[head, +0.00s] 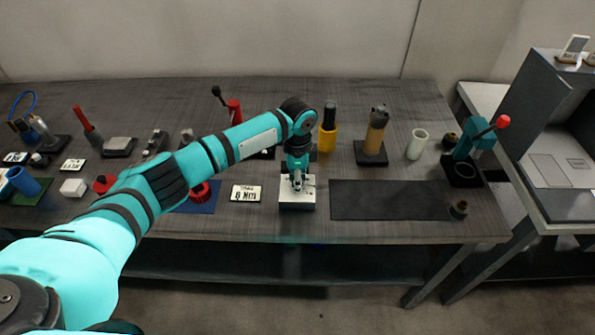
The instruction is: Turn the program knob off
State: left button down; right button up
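A small white box (297,199) with a dark base stands near the front edge of the table, at the middle of the head view. My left arm reaches in from the left and bends down over it. My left gripper (297,182) points down at the top of this box. It covers the middle of the top, so any knob there is hidden, and I cannot make out the program knob. The fingers are too small and dark to tell whether they are open or shut, or whether they touch anything. My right gripper is not in view.
A small display (245,193) with dark lettering lies left of the box. A dark mat (390,200) lies to its right, bare. Behind stand a yellow holder (327,138) and a tan cylinder (376,130). A teal press (474,140) with a red-tipped lever stands at right.

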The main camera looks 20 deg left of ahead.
pick_arm(q)
jog(key=n+p, duration=0.4)
jog(key=shift+r+n, duration=0.3)
jog(key=n+p, duration=0.4)
jog(key=n, duration=0.1)
jog(key=shift+p, duration=0.3)
jog(key=n+p, duration=0.2)
jog(key=n, duration=0.3)
jog(key=shift+f+n+p, duration=0.1)
jog(key=shift+n+p, duration=0.3)
jog(key=shift+w+f+n+p, duration=0.15)
jog(key=shift+n+p, duration=0.55)
jog(key=shift+n, duration=1.3)
jog(key=c, duration=1)
grip_release()
